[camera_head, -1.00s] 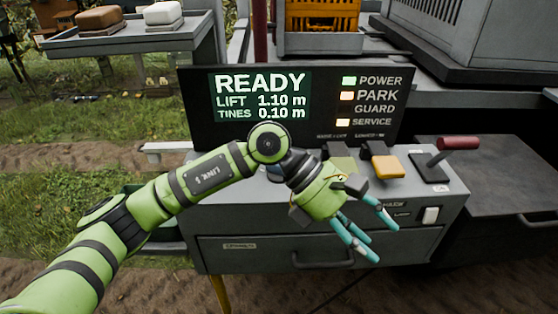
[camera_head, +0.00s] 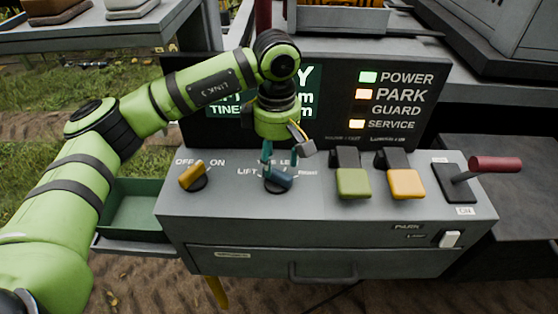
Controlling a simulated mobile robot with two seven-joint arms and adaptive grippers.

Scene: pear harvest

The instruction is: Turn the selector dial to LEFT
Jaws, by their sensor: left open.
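The selector dial (camera_head: 280,178) is a blue knob on a dark round base on the console top. Lettering partly shows around it, with LIFT on its left and a blurred label on its right; the label behind is partly covered. My left gripper (camera_head: 280,160) is open and points down right over the dial, its teal fingers at the dial's back edge. I cannot tell whether they touch it. The dial's bar slants down to the right; which mark it points to is unclear. My right gripper is not in view.
An orange OFF/ON knob (camera_head: 192,175) stands left of the dial. A green pedal (camera_head: 353,182), a yellow pedal (camera_head: 406,183) and a red-handled lever (camera_head: 494,164) stand to the right. The display panel (camera_head: 430,125) rises behind, partly covered by my arm. A green tray (camera_head: 135,211) lies at left.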

